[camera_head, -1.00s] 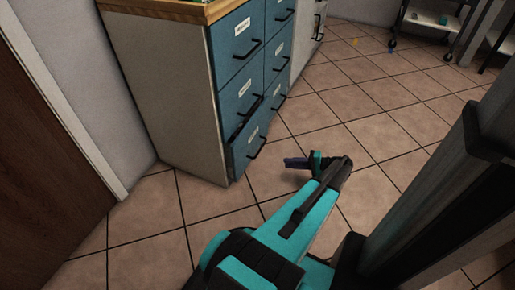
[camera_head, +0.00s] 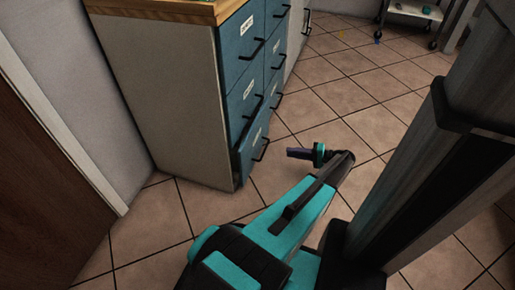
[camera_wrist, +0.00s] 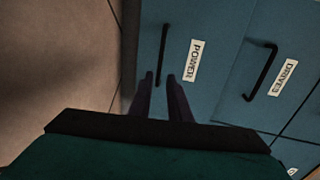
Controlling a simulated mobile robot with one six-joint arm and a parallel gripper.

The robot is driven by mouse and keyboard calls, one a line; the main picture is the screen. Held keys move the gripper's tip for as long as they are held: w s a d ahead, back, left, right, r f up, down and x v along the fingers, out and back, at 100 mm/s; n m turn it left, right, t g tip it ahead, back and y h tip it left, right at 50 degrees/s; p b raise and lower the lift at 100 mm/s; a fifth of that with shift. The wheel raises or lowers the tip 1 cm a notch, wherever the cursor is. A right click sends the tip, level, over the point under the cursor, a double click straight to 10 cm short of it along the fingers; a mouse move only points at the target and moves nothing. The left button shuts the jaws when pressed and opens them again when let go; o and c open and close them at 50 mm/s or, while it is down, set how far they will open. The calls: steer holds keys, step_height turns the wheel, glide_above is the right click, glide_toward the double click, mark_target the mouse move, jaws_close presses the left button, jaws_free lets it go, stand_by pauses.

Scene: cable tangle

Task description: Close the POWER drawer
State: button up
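The POWER drawer (camera_head: 248,153) is the lowest blue drawer in the near column of the cabinet. Its front stands out a little from the cabinet, with a dark gap along its top. In the wrist view its label reads POWER (camera_wrist: 194,60), beside a black bar handle (camera_wrist: 162,55). My gripper (camera_head: 298,153) is low over the floor, to the right of the drawer front and apart from it. In the wrist view my gripper (camera_wrist: 161,82) has two dark fingers with a gap between them, empty, pointing at the drawer front near the handle.
The cabinet (camera_head: 165,90) has a wooden top and more blue drawers. A brown door (camera_head: 40,170) is at left. A wheeled cart (camera_head: 415,12) stands far back. Tiled floor (camera_head: 370,125) in front is clear.

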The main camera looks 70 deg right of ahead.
mark_target(265, 149)
steer(key=shift+w, duration=0.3)
steer(key=b+x, duration=0.5)
steer(key=x, duration=0.8)
steer(key=shift+w, duration=0.35)
steer(key=shift+c, duration=0.4)
jaws_close()
